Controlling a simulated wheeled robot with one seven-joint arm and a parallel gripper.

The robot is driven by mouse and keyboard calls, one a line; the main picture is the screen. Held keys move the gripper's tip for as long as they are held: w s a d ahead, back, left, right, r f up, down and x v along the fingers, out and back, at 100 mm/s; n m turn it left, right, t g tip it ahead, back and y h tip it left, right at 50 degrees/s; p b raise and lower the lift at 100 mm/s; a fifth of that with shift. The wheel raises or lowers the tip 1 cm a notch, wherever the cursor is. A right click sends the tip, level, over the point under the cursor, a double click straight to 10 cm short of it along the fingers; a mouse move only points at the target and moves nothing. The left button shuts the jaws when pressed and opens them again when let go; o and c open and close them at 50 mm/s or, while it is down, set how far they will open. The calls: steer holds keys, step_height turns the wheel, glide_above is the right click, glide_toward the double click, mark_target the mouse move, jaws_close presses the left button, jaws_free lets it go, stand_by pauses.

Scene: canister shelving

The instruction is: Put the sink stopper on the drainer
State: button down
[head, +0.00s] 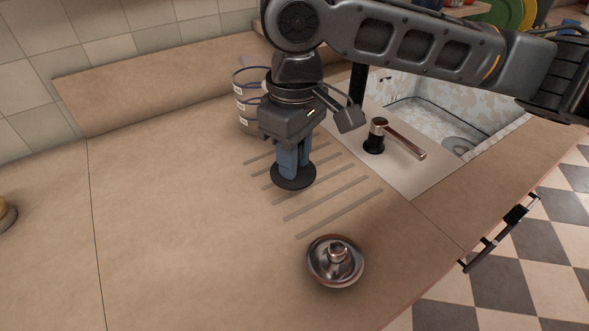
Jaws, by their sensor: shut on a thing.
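The sink stopper (284,185) is a dark, flat round disc below my gripper's fingertips. My gripper (291,168) points straight down, with its blue fingers shut on the stopper's upper part, which the fingers hide. The drainer (338,205) is a set of parallel grooves cut into the wooden worktop. The stopper is over the left part of these grooves and looks level. I cannot tell whether its underside touches the wood or is slightly above it.
A shiny round metal piece with a knob (336,262) sits in front of the drainer. Stacked cups (246,105) stand behind my gripper. A tap (395,138) and the sink (425,112) are to the right. The worktop's left side (170,220) is mostly clear.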

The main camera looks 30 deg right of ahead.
steer(key=shift+f, duration=1.95)
steer(key=shift+f, duration=0.1)
steer(key=c, duration=0.9)
jaws_free()
step_height(320, 180, up, 12)
steer(key=shift+r, duration=0.15)
